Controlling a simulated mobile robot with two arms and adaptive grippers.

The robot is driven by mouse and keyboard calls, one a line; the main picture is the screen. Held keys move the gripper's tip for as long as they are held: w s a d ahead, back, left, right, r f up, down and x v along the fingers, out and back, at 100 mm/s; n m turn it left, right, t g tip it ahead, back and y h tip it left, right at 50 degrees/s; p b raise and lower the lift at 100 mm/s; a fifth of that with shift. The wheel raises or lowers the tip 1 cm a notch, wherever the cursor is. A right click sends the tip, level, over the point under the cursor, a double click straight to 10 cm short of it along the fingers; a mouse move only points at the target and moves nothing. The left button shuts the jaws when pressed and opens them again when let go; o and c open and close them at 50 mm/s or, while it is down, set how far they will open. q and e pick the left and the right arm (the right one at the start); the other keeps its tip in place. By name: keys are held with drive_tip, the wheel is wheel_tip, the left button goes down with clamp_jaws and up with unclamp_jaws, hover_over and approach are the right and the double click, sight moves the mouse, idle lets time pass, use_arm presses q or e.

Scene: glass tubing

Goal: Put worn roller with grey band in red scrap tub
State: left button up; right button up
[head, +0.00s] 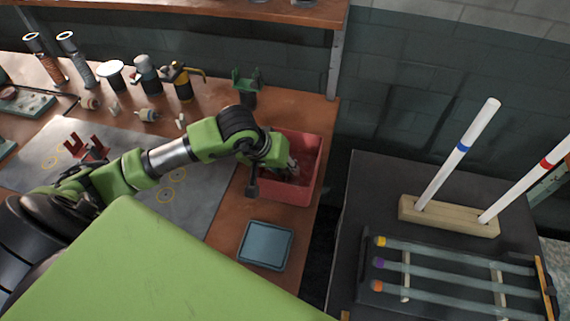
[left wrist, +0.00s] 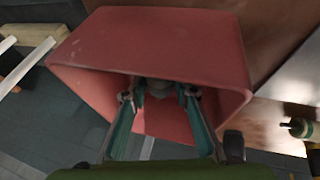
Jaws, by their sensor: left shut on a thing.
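The red scrap tub (head: 312,172) stands near the right edge of the workbench; its walls fill the middle of the left wrist view (left wrist: 150,40). My left gripper (head: 290,172) reaches over the tub from the left, and its fingers (left wrist: 160,95) point into the tub's mouth in the wrist view. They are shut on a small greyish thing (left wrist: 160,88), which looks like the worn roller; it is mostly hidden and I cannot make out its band. My right gripper does not show.
A blue-grey tray (head: 265,245) lies in front of the tub. Other small rollers (head: 148,115) lie on the bench behind my arm. A dark table at the right carries glass tubes (head: 455,262) and a wooden block (head: 450,217) with upright rods. A dark gap separates bench and table.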

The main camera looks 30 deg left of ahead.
use_arm(q)
drive_tip(key=shift+f, duration=0.2)
drive_tip(key=o, duration=0.8)
drive_tip(key=shift+o, duration=0.2)
drive_tip(key=shift+r, duration=0.1)
drive_tip(key=shift+r, duration=0.15)
drive_tip(key=shift+s+a+r, duration=0.1)
drive_tip(key=shift+r, duration=0.15)
drive_tip(key=b+v, duration=0.2)
drive_tip(key=v, duration=0.9)
drive_tip(key=shift+r, duration=0.15)
drive_tip(key=shift+s, duration=0.1)
